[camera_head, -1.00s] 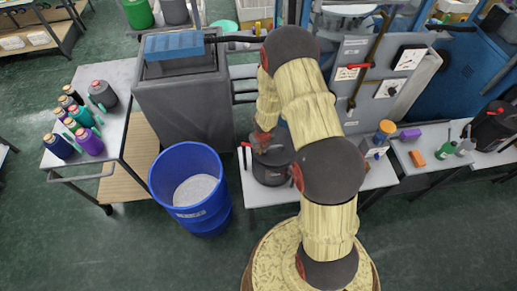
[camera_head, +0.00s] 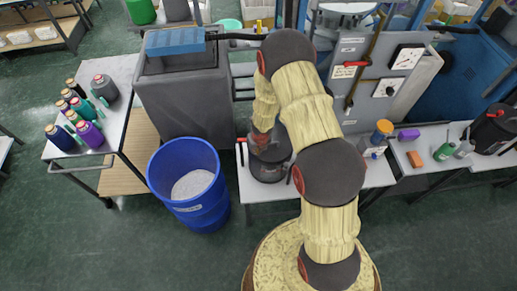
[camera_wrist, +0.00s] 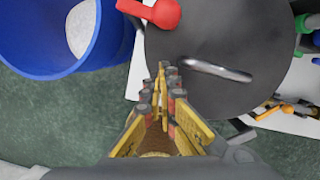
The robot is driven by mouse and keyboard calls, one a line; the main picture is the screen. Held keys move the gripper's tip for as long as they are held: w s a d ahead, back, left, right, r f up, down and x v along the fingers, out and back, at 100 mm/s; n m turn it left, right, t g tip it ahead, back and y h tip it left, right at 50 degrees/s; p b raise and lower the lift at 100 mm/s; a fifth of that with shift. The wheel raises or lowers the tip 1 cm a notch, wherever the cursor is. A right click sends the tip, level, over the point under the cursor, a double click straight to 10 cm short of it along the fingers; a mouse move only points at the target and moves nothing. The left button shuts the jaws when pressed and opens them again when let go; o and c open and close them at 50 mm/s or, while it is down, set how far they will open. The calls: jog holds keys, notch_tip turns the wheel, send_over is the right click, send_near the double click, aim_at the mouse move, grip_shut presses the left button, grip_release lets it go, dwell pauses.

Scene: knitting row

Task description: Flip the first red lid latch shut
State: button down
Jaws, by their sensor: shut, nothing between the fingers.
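A dark pot with a round lid (camera_head: 268,172) stands on the white table, partly behind my arm in the head view. In the wrist view its lid (camera_wrist: 205,40) fills the upper middle, with a bent metal handle (camera_wrist: 215,70) on top. A red latch (camera_head: 242,141) sits at the lid's left side. In the wrist view the latch (camera_wrist: 155,12) shows at the top edge, a lever with a rounded end against the lid rim. My gripper (camera_wrist: 163,72) is shut and empty near the lid's left edge, apart from the latch in the picture. Height over the lid is unclear.
A blue barrel (camera_head: 188,215) with pale contents stands left of the table. A grey machine (camera_head: 185,95) stands behind it. Several bottles crowd the left cart (camera_head: 122,75). An orange block (camera_head: 415,159) and other small items lie on the right table. Open floor lies in front.

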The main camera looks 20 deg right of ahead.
jog(key=p+v, duration=0.4)
jog(key=v, duration=0.6)
jog(key=shift+d, duration=0.25)
jog(key=shift+s+f, duration=0.1)
